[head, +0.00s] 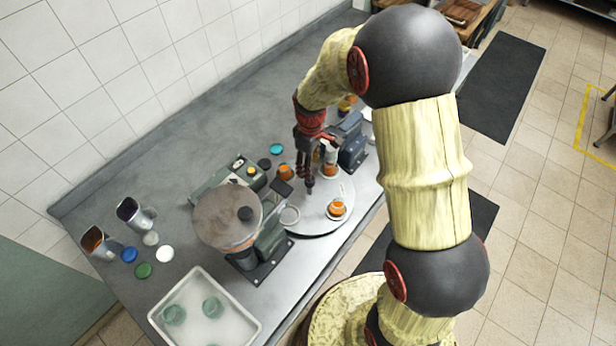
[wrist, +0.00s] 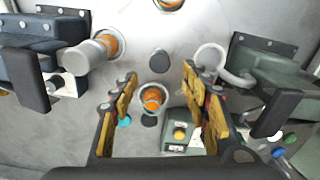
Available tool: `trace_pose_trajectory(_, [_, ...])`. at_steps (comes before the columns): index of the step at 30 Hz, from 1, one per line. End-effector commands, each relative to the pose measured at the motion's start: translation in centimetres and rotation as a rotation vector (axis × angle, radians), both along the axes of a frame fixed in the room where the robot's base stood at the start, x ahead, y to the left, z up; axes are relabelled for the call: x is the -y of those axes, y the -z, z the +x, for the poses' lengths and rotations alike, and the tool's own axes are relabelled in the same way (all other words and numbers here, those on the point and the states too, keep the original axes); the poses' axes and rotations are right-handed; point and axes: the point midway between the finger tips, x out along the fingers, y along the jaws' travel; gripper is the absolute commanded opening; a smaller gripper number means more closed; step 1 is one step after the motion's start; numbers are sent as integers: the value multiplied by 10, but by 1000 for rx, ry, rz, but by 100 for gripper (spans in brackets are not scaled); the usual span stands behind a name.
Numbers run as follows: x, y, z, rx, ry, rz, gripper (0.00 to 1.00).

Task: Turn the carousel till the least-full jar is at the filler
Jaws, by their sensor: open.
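The round grey carousel (head: 318,222) sits on the bench below my gripper, with a small dark post (wrist: 160,62) near its middle. One orange-filled jar (head: 337,208) stands at its front right. A second jar (wrist: 152,98) shows between my fingers in the wrist view, and a third (wrist: 108,45) is partly under the blue-grey machine's cylinder. The fill levels are too small to compare. The green machine with a round hopper (head: 222,212) stands left of the carousel; its pale ring (wrist: 210,57) reaches over the plate. My gripper (head: 308,172) is open and empty above the carousel.
The blue-grey machine (head: 352,140) stands behind the carousel. A small box with a yellow button (wrist: 180,134) lies beside it. A white tub (head: 205,312) with green-tinted jars, metal scoops (head: 133,214) and coloured lids (head: 143,270) are at the left. The bench along the wall is clear.

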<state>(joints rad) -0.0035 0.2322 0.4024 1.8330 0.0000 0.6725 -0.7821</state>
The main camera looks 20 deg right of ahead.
Motion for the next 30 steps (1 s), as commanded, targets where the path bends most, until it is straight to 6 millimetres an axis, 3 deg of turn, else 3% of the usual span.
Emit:
trace_pose_trajectory(15, [0, 68, -1, -3, -1, 1, 46])
trace_pose_trajectory(27, [0, 76, 0, 0, -1, 1, 46])
trace_pose_trajectory(30, [0, 75, -1, -1, -1, 1, 41])
